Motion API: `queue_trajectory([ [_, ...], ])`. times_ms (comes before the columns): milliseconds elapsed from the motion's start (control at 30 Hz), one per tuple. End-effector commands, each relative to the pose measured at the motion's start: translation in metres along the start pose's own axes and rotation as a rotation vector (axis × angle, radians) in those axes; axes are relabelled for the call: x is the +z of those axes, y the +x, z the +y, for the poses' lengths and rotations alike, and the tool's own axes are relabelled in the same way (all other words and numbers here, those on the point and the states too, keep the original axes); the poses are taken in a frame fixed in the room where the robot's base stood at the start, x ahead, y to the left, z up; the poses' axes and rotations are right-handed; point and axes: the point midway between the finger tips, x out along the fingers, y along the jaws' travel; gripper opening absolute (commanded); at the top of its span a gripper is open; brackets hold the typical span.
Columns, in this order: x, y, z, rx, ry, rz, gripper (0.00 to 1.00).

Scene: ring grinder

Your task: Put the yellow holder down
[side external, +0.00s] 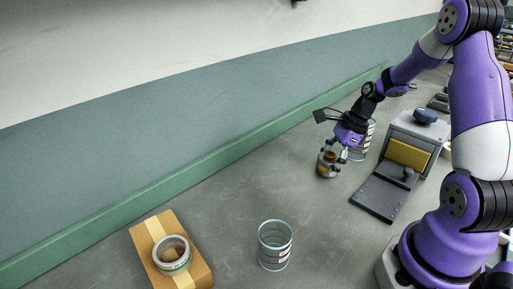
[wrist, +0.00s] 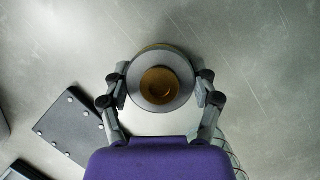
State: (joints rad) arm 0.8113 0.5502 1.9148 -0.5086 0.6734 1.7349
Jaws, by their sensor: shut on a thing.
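The yellow holder (side external: 327,165) is a small round piece, amber-yellow with a grey ring around its top. In the wrist view its yellow hollow middle (wrist: 160,84) shows inside the grey ring, seen from straight above. My gripper (side external: 334,159) is shut on it, one finger on each side; in the wrist view the fingers of my gripper (wrist: 161,92) press its left and right sides. It looks upright and close to the grey table (side external: 235,200). I cannot tell whether its underside touches the table.
A glass beaker (side external: 363,140) stands just behind my gripper. The grinder (side external: 410,145), with its dark flat plate (side external: 382,198), is to the right. Another beaker (side external: 275,246) and a cardboard box (side external: 198,268) bearing a tape roll (side external: 172,254) stand in front. The table left of my gripper is clear.

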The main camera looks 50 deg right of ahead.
Motion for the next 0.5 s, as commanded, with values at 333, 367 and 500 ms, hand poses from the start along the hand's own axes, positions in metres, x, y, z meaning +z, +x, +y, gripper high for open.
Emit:
queue_trajectory([
  [333,-0.0010,0.0027,0.0001,0.000,0.000,0.000,0.99],
  [367,-0.0010,0.0027,0.0001,0.000,0.000,0.000,0.99],
  [500,-0.0010,0.0026,0.0000,0.000,0.000,0.000,0.99],
])
